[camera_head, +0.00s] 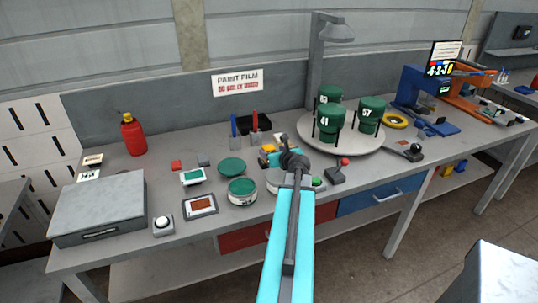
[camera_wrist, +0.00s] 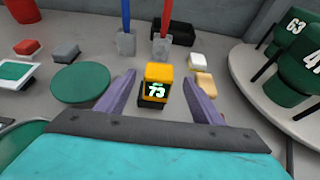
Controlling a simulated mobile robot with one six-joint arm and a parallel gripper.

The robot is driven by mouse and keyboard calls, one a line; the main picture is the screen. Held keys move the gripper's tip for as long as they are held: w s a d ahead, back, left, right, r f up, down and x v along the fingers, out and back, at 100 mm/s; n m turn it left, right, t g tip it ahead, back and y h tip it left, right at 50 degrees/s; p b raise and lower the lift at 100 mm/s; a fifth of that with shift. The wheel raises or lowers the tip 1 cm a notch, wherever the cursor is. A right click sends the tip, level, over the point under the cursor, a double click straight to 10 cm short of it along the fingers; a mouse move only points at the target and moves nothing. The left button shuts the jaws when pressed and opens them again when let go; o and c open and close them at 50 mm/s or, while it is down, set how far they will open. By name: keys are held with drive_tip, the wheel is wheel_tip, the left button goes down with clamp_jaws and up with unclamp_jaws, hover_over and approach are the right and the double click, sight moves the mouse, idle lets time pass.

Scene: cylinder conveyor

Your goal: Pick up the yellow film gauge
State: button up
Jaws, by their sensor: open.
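The yellow film gauge (camera_wrist: 158,76) is a small yellow block with a dark base and a dark face with light digits. In the wrist view it stands on the grey bench between the two purple-grey fingers of my open gripper (camera_wrist: 160,95), with gaps on both sides. In the head view the yellow gauge (camera_head: 267,149) is partly hidden by my turquoise gripper (camera_head: 276,156), which is low over the bench.
Behind the gauge are a blue pen (camera_wrist: 126,25) and a red pen (camera_wrist: 164,22) in holders and a black tray (camera_wrist: 174,32). Pale blocks (camera_wrist: 200,76) lie to its right. A green disc (camera_wrist: 81,84) lies left. A round platform (camera_head: 304,134) with green canisters stands right.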

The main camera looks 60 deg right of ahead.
sight(270, 149)
drive_tip(key=shift+p+x, duration=0.6)
drive_tip(key=shift+x, duration=0.7)
drive_tip(key=shift+p+x, duration=0.3)
drive_tip(key=shift+x, duration=1.05)
drive_tip(key=shift+a, duration=0.1)
drive_tip(key=shift+c, duration=0.4)
drive_tip(key=c, duration=1.2)
drive_tip(key=shift+r, duration=0.1)
drive_tip(key=shift+r+b, duration=0.45)
drive_tip(key=shift+r, duration=4.5)
